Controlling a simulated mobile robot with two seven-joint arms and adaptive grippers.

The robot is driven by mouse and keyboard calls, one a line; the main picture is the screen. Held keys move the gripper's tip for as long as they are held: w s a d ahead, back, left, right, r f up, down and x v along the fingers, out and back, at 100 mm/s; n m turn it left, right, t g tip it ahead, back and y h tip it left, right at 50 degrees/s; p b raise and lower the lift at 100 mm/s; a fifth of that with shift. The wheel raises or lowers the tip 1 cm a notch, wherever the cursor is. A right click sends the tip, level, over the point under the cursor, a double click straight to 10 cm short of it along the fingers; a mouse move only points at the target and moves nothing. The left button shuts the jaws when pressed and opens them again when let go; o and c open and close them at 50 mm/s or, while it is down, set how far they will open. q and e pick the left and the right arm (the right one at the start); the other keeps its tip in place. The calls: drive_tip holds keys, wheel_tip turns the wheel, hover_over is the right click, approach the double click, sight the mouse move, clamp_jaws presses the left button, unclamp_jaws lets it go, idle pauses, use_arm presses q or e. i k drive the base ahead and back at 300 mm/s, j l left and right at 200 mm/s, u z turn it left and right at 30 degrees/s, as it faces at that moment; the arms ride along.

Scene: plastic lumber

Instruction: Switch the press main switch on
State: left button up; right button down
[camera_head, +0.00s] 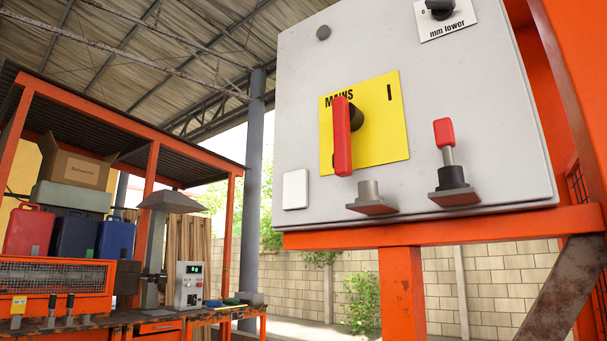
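The main switch (343,136) has a red handle standing nearly upright on a yellow plate (387,142) marked "MAINS". An "I" mark shows at the plate's upper right; the mark at its lower left is mostly hidden behind the handle. The plate sits on the front of a light grey control box (458,95). Neither of my grippers shows in the head view, and nothing touches the switch.
A black knob (440,8) sits above. An orange post (402,290) supports the box. A workbench (150,318) with canisters stands left.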

sight(347, 119)
drive_tip(key=i+j, duration=0.15)
drive_tip(key=j, duration=0.25)
drive_tip(key=i+j+z, duration=0.1)
drive_tip(key=j, duration=0.3)
drive_tip(key=i+j, duration=0.1)
drive_tip(key=j, duration=0.35)
drive_tip(key=i+j, duration=0.15)
drive_tip(key=j, duration=0.25)
drive_tip(key=z, duration=0.05)
